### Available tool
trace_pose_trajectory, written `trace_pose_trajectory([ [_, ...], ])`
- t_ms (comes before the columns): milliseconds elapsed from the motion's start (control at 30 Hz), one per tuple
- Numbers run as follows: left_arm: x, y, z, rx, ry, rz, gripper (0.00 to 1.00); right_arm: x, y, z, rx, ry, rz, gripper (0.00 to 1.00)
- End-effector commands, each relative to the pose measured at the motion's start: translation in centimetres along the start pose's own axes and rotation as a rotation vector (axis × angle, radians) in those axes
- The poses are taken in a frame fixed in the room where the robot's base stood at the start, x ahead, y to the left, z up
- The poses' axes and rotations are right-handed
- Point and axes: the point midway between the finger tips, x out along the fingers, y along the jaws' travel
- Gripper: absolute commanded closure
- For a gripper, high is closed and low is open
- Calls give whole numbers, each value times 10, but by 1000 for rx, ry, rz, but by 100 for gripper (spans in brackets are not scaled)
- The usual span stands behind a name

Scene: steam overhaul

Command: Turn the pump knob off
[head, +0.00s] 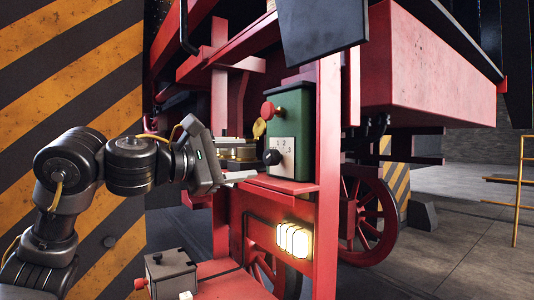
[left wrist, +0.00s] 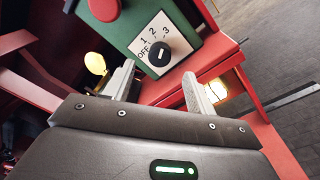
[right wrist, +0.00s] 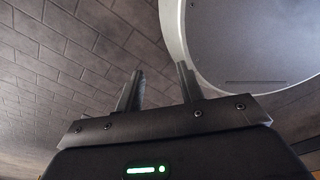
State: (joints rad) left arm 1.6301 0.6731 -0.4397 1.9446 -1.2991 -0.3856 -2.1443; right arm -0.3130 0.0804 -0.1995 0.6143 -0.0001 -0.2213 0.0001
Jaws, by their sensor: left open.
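The pump knob (head: 271,157) is a black round knob on a white plate marked OFF, 1, 2 and 3, on the front of a green control box (head: 290,110). It also shows in the left wrist view (left wrist: 159,56), with a short white mark whose setting I cannot tell. My left gripper (head: 248,176) is open just in front of the box. In the left wrist view its fingers (left wrist: 160,84) stand apart, with the knob beyond their tips and between them, apparently untouched. My right gripper (right wrist: 155,85) is open and empty, facing a brick wall.
A red button (head: 268,110) sits above the knob, with a yellow piece (head: 259,129) beside it. The box stands on a red ledge (head: 280,184) of the frame, above a lit lamp (head: 293,239). A striped pillar (head: 100,80) stands left; a grey box (head: 170,273) is below.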

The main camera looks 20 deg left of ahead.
Motion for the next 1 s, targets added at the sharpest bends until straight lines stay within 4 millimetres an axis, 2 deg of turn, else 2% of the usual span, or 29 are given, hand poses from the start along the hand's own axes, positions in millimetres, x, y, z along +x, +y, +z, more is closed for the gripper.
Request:
trace_pose_trajectory([
  [33, 11, 2, 2, -5, 0, -6, 44, -9, 0, -1, 0, 1, 0, 62],
  [200, 41, 2, 1, -5, 2, -4, 44, -21, 2, -12, 0, 14, 2, 62],
  [400, 66, 2, 0, -3, 4, -1, 44, -30, 4, -23, 0, 29, 4, 62],
  [800, 74, 0, -2, 0, 5, 1, 44, -31, 2, -16, -1, 20, 2, 62],
  [833, 74, 0, -2, 0, 5, 1, 45, -31, 2, -16, -1, 20, 2, 62],
  [1000, 74, 0, -2, 0, 5, 1, 68, -31, 2, -16, 0, 19, 2, 62],
])
